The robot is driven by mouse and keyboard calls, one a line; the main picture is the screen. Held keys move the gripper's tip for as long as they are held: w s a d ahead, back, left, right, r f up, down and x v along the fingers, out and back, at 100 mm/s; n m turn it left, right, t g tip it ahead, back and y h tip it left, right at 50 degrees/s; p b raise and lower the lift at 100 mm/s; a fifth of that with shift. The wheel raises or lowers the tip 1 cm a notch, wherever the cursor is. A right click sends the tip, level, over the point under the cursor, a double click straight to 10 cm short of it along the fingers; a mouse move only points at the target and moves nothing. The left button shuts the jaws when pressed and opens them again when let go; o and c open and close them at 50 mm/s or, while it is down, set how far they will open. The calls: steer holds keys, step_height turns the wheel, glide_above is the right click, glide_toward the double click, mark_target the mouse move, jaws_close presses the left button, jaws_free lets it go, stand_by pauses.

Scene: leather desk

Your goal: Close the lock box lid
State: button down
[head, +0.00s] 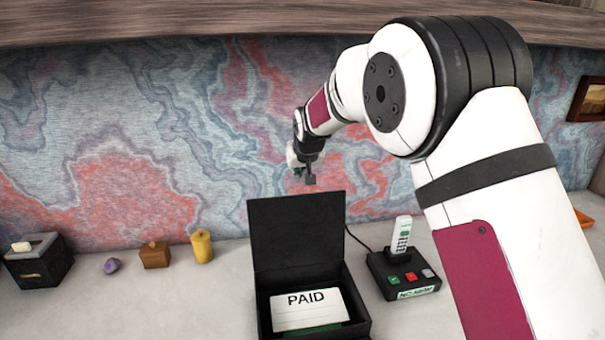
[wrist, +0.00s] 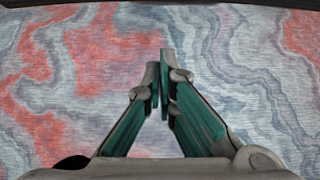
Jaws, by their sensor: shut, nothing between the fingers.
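The black lock box (head: 264,302) stands on the desk in the lower middle of the head view. Its lid (head: 297,230) is up, close to vertical, at the back of the box. A white card marked PAID (head: 308,310) lies inside, with something green under its front edge. My gripper (head: 310,181) is in the air above the lid's top edge and apart from it. In the wrist view my gripper (wrist: 161,85) has its fingertips together with nothing between them. The wrist view shows only the patterned wall behind, not the box.
A black device with a white handset (head: 402,272) stands right of the box, its cable running behind the lid. A yellow jar (head: 202,246), a brown block (head: 155,255), a purple stone (head: 111,265) and a dark box (head: 38,262) stand to the left.

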steer(key=shift+w+f+p, duration=0.15)
steer(key=shift+f+p, duration=0.5)
steer(key=shift+f, duration=0.75)
steer(key=shift+w+f+p, duration=0.1)
steer(key=shift+f+p, duration=0.5)
steer(key=shift+f, duration=0.75)
